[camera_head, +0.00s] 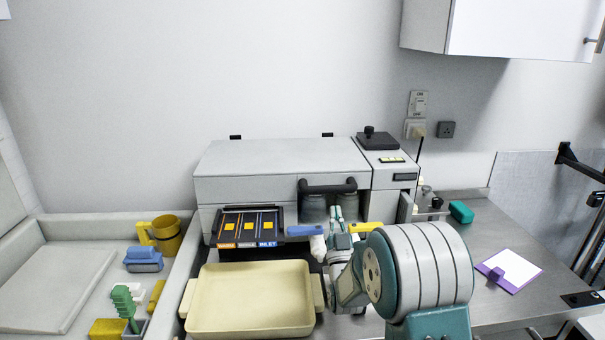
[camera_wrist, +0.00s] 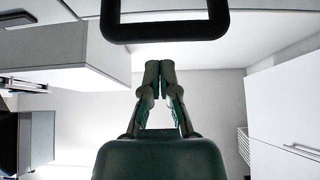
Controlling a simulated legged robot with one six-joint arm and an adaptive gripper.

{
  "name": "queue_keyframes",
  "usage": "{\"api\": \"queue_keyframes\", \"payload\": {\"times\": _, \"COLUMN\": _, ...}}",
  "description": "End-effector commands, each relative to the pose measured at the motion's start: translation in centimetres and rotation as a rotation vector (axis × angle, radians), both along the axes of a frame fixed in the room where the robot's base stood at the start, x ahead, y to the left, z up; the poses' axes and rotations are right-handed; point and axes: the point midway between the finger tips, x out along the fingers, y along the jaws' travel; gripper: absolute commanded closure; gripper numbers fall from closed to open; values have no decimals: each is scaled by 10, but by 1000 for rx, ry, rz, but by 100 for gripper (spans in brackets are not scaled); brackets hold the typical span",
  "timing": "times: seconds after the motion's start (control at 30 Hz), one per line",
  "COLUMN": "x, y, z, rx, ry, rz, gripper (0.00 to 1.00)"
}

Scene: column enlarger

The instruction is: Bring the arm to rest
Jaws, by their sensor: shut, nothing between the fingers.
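My gripper (camera_head: 339,214) is in the middle of the head view, in front of the grey lidded machine (camera_head: 280,172) and below its black handle (camera_head: 328,187). My arm extends from it toward the lower right. In the wrist view my gripper (camera_wrist: 159,68) points up with its two fingertips together, shut and empty. A dark handle-like bar (camera_wrist: 165,31) spans the top of that view, just beyond the fingertips. I cannot tell the exact gap between them.
A cream tray (camera_head: 250,325) sits in front of the machine, beside a black rack with labelled slots (camera_head: 247,222). A blue-handled tool (camera_head: 305,230) and a yellow piece (camera_head: 366,227) lie close to my gripper.

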Motion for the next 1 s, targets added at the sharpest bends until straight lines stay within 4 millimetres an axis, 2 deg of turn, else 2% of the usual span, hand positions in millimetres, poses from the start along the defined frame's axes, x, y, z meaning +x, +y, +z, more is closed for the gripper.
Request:
{"api": "queue_keyframes", "payload": {"times": 0.03, "x": -1, "y": -1, "z": 13, "rx": 1, "ry": 41, "rz": 0, "gripper": 100}}
{"api": "queue_keyframes", "payload": {"times": 0.27, "x": -11, "y": -5, "z": 42, "rx": -2, "ry": 321, "rz": 3, "gripper": 100}}
{"api": "queue_keyframes", "payload": {"times": 0.47, "x": -43, "y": -8, "z": 53, "rx": -4, "ry": 570, "rz": 5, "gripper": 100}}
{"api": "queue_keyframes", "payload": {"times": 0.57, "x": -66, "y": -9, "z": 55, "rx": -4, "ry": 694, "rz": 5, "gripper": 100}}
{"api": "queue_keyframes", "payload": {"times": 0.77, "x": -127, "y": -12, "z": 51, "rx": -5, "ry": 943, "rz": 4, "gripper": 100}}
{"api": "queue_keyframes", "payload": {"times": 1.0, "x": -219, "y": -16, "z": 34, "rx": -5, "ry": 1242, "rz": -1, "gripper": 100}}
